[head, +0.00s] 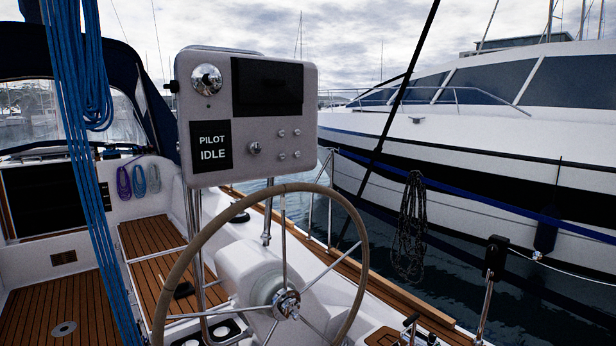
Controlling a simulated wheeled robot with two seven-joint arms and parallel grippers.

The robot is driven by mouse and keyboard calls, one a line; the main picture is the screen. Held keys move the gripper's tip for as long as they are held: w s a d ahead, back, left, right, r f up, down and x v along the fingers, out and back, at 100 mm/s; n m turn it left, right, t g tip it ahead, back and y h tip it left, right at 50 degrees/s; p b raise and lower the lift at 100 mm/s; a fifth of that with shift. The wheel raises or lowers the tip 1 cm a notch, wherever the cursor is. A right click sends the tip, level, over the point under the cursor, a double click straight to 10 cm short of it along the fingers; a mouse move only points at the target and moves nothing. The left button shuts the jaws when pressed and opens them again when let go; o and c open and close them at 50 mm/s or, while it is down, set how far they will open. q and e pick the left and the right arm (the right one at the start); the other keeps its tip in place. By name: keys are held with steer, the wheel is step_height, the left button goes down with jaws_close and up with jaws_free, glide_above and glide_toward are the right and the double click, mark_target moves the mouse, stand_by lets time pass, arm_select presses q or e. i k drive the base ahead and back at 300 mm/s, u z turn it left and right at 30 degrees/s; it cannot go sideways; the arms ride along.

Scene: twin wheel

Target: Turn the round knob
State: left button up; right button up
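A pale instrument panel (225,109) stands upright behind the steering wheel. A large round chrome knob-like piece (206,80) sits at its upper left. A smaller round metal knob (254,148) sits low in the middle, right of a black label (211,147) reading "PILOT IDLE". I cannot tell for certain which of the two the task calls the round knob. Several small metal buttons (289,144) lie to the right of the smaller knob. Neither of my grippers shows in the head view, and nothing touches the panel.
A large steering wheel (361,262) with metal spokes stands below and in front of the panel. Blue ropes (85,190) hang at the left. A dark screen (267,87) fills the panel's upper right. Metal levers (411,324) stand at the bottom right. A white boat (480,150) lies alongside.

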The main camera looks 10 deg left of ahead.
mark_target(254, 148)
steer(key=u, duration=0.3)
steer(key=i, duration=1.8)
steer(key=u, duration=0.5)
